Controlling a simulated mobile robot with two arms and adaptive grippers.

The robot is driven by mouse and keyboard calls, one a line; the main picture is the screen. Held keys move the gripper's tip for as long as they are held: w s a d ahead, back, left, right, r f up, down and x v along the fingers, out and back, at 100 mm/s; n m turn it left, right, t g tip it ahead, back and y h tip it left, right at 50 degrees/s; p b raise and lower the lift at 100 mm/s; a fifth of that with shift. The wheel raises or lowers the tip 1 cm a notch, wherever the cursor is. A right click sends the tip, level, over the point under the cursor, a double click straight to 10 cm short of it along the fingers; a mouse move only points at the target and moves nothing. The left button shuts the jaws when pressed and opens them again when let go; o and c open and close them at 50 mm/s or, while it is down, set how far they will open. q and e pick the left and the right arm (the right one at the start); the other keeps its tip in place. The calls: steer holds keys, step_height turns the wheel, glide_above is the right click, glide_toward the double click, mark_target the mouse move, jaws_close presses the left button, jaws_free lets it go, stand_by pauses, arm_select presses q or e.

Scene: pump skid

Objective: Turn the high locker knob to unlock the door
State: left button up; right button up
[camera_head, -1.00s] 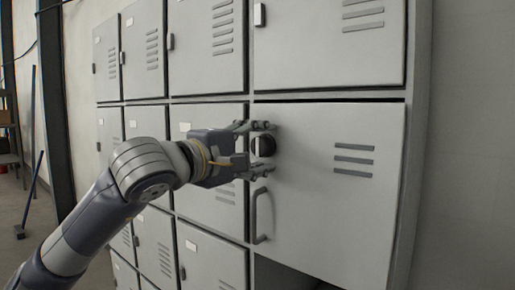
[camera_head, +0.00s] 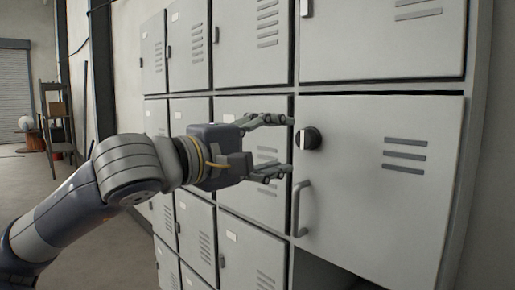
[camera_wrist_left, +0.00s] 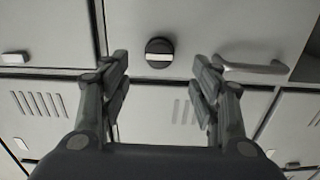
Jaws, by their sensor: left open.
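The locker knob (camera_head: 308,138) is a round black knob with a light bar across it, on the grey locker door (camera_head: 375,190). In the left wrist view the knob (camera_wrist_left: 159,52) sits beyond the fingertips, between their lines, with its light bar running across the picture. My left gripper (camera_head: 287,145) is open and empty, just left of the knob and apart from it. It also shows in the left wrist view (camera_wrist_left: 160,75). The door looks shut, with a dark gap along its top edge. My right gripper is not in view.
A bar handle (camera_head: 301,208) sits on the door below the knob. Several other lockers with vents stand to the left and above. A dark opening shows below the door. A shelf rack (camera_head: 57,125) stands far left, with open floor near it.

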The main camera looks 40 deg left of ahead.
arm_select(q)
steer(key=shift+s, duration=2.05)
